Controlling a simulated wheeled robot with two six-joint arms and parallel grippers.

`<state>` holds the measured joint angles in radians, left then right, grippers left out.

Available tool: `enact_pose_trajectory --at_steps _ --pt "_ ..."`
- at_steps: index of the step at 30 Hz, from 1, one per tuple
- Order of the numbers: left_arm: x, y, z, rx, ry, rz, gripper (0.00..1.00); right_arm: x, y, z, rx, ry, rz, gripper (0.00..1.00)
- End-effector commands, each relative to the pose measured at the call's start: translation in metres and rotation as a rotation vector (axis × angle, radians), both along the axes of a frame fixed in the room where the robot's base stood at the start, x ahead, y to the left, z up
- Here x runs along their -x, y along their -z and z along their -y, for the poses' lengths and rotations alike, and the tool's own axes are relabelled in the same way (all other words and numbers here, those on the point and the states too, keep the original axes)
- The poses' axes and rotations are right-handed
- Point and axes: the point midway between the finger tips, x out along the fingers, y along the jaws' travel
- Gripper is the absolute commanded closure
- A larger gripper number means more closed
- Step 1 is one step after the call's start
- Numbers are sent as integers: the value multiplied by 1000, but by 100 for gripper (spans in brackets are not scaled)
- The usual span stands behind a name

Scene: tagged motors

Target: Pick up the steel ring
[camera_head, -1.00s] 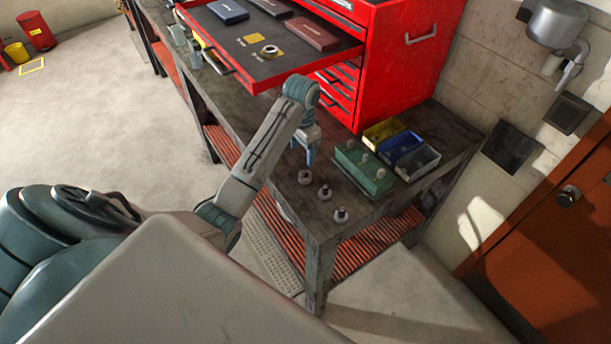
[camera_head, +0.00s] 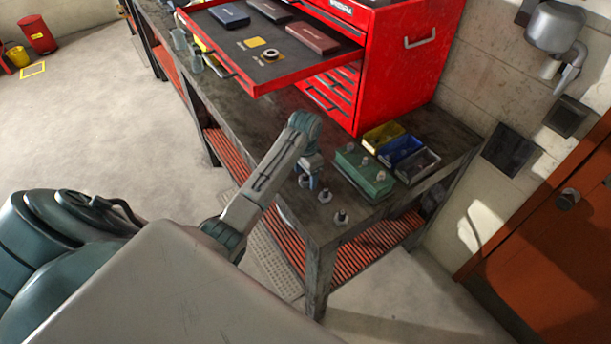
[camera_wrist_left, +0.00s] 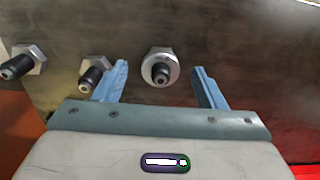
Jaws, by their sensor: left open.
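A small ring (camera_head: 270,54) lies in the open red drawer in the head view; it looks metallic. Three upright metal fittings stand on the bench: a near one (camera_head: 341,217), a middle one (camera_head: 325,195) and a far one (camera_head: 303,180) beside my left gripper (camera_head: 312,182). In the left wrist view, a fitting with a pale steel collar (camera_wrist_left: 161,60) shows between the open blue fingers of the left gripper (camera_wrist_left: 160,67). Two more fittings (camera_wrist_left: 96,72) (camera_wrist_left: 20,64) show to the left. The fingers hold nothing. My right gripper is not in view.
A green block with pegs (camera_head: 363,176) stands right of the gripper, with yellow (camera_head: 383,135), blue (camera_head: 400,149) and grey (camera_head: 417,166) bins behind it. The red tool chest (camera_head: 400,75) and its drawer (camera_head: 250,75) rise behind. The bench's front edge is close.

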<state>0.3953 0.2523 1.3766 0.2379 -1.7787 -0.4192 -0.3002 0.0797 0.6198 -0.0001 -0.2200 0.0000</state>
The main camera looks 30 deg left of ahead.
Motion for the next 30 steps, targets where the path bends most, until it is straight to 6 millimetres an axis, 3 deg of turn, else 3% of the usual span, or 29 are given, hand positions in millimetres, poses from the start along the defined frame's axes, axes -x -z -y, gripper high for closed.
enact_pose_trajectory --at_steps 8,15,25,30 --pt "0 6 0 -1 0 1 35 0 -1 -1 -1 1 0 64" --pt "0 5 0 -1 0 1 80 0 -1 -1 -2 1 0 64" --pt "-1 2 0 0 0 4 83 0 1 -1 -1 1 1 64" --pt "-2 -22 0 -2 1 8 83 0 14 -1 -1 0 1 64"
